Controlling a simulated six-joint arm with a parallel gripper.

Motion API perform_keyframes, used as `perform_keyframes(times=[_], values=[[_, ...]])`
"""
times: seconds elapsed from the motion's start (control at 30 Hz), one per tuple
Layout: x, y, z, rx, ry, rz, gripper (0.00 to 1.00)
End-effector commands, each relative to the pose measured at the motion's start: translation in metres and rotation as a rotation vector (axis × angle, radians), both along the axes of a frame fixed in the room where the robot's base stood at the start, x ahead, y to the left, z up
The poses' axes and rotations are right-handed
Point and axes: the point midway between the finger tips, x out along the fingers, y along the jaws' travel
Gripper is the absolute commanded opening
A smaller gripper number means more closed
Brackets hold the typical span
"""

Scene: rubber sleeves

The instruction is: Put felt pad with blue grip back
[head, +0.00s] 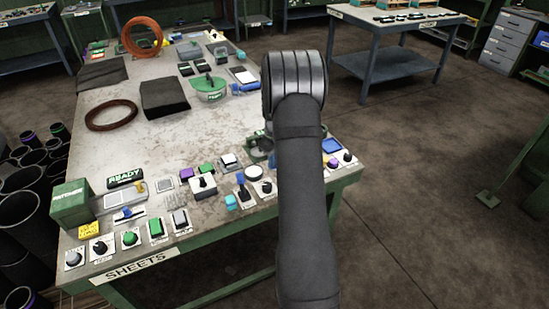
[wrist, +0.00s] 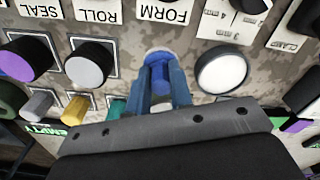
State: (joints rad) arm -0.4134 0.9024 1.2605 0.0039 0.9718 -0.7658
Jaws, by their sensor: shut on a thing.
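In the wrist view my gripper (wrist: 161,68) points down at the bench, its two blue-grey fingers closed around a blue grip (wrist: 160,80). A pale, rounded edge shows just beyond the fingertips; I cannot tell if it is the felt pad or a panel part. The rest of the held thing is hidden between the fingers and under the gripper body. In the head view my arm covers the gripper and what it holds, near the bench's right front edge.
The bench (head: 215,130) carries several knobs and buttons along its front. A white round button (wrist: 222,72) is right of my fingers, and a grey-white knob (wrist: 90,62) and purple knob (wrist: 22,58) are left. The bench middle is fairly clear; a green dish (head: 210,90) stands farther back.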

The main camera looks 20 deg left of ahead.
Motion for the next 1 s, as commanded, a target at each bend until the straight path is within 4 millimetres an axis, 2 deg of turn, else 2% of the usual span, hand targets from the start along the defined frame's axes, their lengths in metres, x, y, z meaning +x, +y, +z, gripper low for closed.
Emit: perform_keyframes(times=[0.03, 0.13, 0.47, 0.57, 0.8, 1.0], values=[[0.000, 0.000, -0.001, 0.000, 0.000, 0.000, 0.24], [0.000, 0.000, -0.001, 0.000, 0.000, 0.000, 0.41], [0.000, 0.000, 0.005, 0.000, 0.000, 0.000, 0.41], [0.000, 0.000, 0.018, 0.001, -0.002, 0.000, 0.41], [0.000, 0.000, 0.070, 0.001, -0.002, 0.000, 0.41], [0.000, 0.000, 0.106, 0.001, 0.000, 0.000, 0.41]])
